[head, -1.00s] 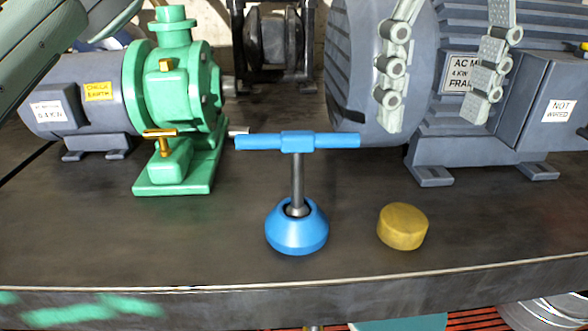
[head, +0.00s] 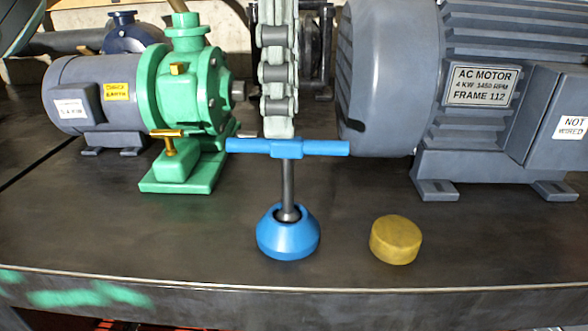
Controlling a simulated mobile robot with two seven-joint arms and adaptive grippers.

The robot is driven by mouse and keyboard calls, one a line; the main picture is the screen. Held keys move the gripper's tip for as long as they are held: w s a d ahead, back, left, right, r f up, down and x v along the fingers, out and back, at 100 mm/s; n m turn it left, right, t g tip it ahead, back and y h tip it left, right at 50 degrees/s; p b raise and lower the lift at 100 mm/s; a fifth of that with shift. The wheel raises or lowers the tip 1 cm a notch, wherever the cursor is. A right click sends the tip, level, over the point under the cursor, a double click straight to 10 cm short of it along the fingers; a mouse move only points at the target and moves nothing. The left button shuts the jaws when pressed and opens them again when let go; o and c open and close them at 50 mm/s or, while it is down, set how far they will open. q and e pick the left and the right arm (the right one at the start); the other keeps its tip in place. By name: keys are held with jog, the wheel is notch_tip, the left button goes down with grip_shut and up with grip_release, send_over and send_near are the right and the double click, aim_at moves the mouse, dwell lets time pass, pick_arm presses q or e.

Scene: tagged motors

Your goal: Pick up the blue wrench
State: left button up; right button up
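The blue wrench (head: 320,148) is a T-handle tool. Its blue crossbar lies level on a dark upright shaft, which stands in a round blue holder (head: 288,240) near the bench front. My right gripper is not in view.
A green pump (head: 185,95) with a grey motor stands left of the wrench. A large grey AC motor (head: 480,100) stands at right. A yellow cylinder (head: 396,240) sits right of the holder. The dark bench top (head: 110,235) is clear at front left.

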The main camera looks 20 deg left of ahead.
aim_at(287, 153)
pick_arm(q)
notch_tip(287, 153, down, 6)
jog(key=shift+w+f+b, duration=0.15)
jog(key=shift+f+b, duration=0.05)
jog(key=shift+b, duration=0.3)
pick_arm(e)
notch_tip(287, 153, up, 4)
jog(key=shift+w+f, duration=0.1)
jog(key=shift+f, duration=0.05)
pick_arm(q)
jog(key=shift+c, duration=0.3)
grip_shut()
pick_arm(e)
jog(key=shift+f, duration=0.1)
